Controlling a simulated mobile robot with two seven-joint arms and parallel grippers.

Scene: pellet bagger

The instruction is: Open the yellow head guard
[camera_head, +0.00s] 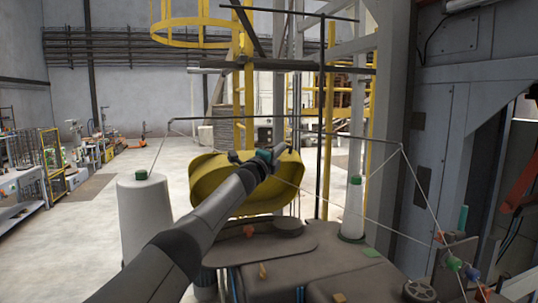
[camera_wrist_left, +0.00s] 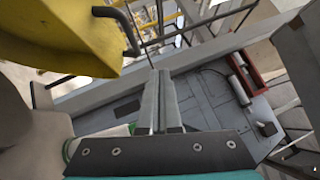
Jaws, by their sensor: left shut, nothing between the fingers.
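The yellow head guard (camera_head: 212,182) is a rounded shell above the dark machine top in the head view. My left arm crosses in front of it and hides part of it. My left gripper (camera_head: 283,152) is at the guard's upper right edge. In the left wrist view the guard (camera_wrist_left: 55,35) fills the upper left, with a dark bent handle (camera_wrist_left: 128,30) at its edge. The left gripper's fingers (camera_wrist_left: 162,78) are shut together and empty, below and right of the handle, and look apart from it. My right gripper is not in view.
A white cone with a green tip (camera_head: 147,215) stands left of the arm, another (camera_head: 354,208) stands at the right. Thin threads run overhead from a dark frame. A grey cabinet (camera_head: 455,130) closes off the right. Open floor lies at the left.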

